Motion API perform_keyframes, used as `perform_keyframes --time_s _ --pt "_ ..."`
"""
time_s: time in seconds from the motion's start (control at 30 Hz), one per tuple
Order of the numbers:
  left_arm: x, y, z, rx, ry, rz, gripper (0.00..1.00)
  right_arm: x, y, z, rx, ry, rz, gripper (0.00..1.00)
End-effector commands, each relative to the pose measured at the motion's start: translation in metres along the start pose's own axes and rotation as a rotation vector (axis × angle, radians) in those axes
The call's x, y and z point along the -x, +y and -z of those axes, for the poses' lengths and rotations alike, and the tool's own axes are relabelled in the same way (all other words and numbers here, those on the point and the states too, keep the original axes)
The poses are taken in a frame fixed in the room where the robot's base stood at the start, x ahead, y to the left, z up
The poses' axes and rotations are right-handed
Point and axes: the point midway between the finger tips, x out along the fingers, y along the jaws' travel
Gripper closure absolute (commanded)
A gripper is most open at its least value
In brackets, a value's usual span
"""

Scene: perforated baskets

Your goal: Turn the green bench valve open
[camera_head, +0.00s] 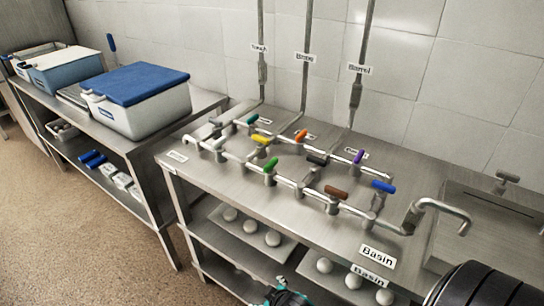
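A green lever handle (270,165) sits on a valve on the front pipe run of the metal bench (225,190). It points across the pipe, up and to the right. A darker teal-green handle (252,118) is on the rear pipe run, near the wall. No gripper fingers show clearly. A small teal and black part (285,296) is cut off at the bottom edge; I cannot tell what it is. Nothing touches the green handles.
Other handles stand close by: yellow (261,139), black (317,160), orange (301,135), purple (358,156), brown (336,192) and blue (383,187). A curved spout (440,205) ends the front pipe over a basin. Vertical pipes rise behind. A blue-lidded box (140,100) stands left.

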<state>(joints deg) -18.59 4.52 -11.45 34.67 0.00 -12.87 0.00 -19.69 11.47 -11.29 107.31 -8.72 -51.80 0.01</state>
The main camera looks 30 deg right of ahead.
Motion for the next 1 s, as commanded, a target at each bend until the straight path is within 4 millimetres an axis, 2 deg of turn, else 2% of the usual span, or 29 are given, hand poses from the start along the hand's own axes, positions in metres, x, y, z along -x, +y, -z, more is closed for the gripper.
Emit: perform_keyframes --time_s 0.03,0.1,0.23,0.33,0.57,0.7,0.77,0.87,0.9,0.97,1.0 --pt "0.003 0.000 0.004 0.000 0.007 0.000 0.15 0.018 0.008 0.019 0.002 0.029 -0.014 0.15" --pt "0.004 -0.002 0.013 0.000 0.018 0.002 0.15 0.038 0.017 0.038 0.004 0.059 -0.032 0.15" --pt "0.008 -0.005 0.036 -0.001 0.055 0.006 0.15 0.077 0.034 0.074 0.011 0.126 -0.070 0.15" --pt "0.010 -0.006 0.046 -0.001 0.071 0.008 0.15 0.102 0.052 0.112 0.045 0.225 -0.125 0.15" --pt "0.010 -0.005 0.036 -0.001 0.054 0.006 0.15 0.138 0.090 0.217 0.228 0.565 -0.300 0.15" --pt "0.010 -0.004 0.025 -0.001 0.038 0.004 0.15 0.171 0.102 0.287 0.407 0.815 -0.420 0.15" --pt "0.010 -0.003 0.023 -0.001 0.034 0.004 0.15 0.191 0.103 0.317 0.510 0.934 -0.476 0.15" --pt "0.010 -0.003 0.022 -0.001 0.033 0.004 0.15 0.230 0.096 0.366 0.738 1.155 -0.576 0.15" --pt "0.011 -0.003 0.022 -0.001 0.033 0.004 0.15 0.248 0.089 0.384 0.861 1.250 -0.617 0.15" --pt "0.011 -0.004 0.023 -0.001 0.034 0.004 0.15 0.271 0.074 0.404 1.083 1.389 -0.672 0.15" --pt "0.011 -0.004 0.023 -0.001 0.034 0.004 0.15 0.282 0.064 0.411 1.253 1.467 -0.699 0.15"
